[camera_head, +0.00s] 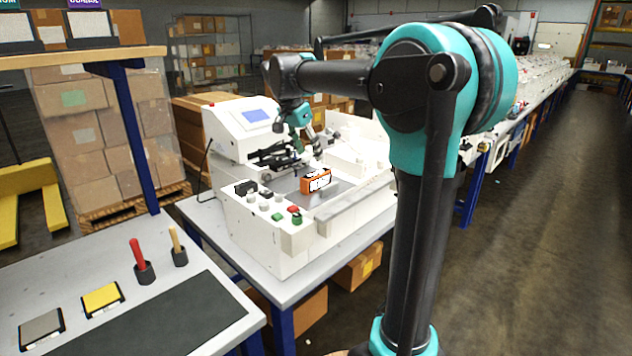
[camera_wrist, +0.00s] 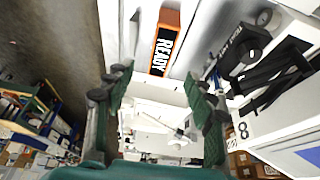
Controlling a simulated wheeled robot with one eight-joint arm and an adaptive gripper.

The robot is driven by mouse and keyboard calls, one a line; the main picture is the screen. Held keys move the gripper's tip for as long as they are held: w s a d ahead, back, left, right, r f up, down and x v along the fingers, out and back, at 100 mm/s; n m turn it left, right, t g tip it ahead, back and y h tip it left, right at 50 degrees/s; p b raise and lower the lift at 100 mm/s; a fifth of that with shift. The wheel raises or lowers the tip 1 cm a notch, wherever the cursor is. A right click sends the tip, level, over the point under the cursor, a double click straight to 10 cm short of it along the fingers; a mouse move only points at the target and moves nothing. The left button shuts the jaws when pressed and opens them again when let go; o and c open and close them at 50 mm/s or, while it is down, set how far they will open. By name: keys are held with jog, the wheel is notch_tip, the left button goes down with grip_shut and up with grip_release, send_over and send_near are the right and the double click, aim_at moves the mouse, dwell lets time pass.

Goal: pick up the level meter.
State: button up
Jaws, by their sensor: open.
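The level meter appears to be the small orange box (camera_head: 318,181) with a black-and-white face, resting on the grey bed of the white plotter machine (camera_head: 262,220). In the wrist view the orange box (camera_wrist: 165,42) shows a dark face reading "READY", beyond my fingertips near the top. My gripper (camera_head: 305,128) is above and behind the box in the head view, near the machine's dark mechanism. In the wrist view my gripper (camera_wrist: 160,88) has its two green fingers wide apart with nothing between them. The fingers do not touch the box.
The machine's screen housing (camera_head: 243,128) and black mechanism (camera_head: 275,155) stand close to the bed. Buttons (camera_head: 294,213) line its front panel. At the lower left, a table (camera_head: 190,270) holds a red-handled tool (camera_head: 138,252) in a cup and a yellow pad (camera_head: 102,299).

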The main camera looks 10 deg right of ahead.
aim_at(316, 173)
jog(key=x, duration=1)
jog(key=shift+w+a+f, duration=0.1)
jog(key=shift+w+f, duration=0.05)
jog(key=shift+w, duration=0.05)
jog(key=shift+f, duration=0.15)
jog(key=shift+f, duration=0.25)
dwell(0.3)
grip_shut()
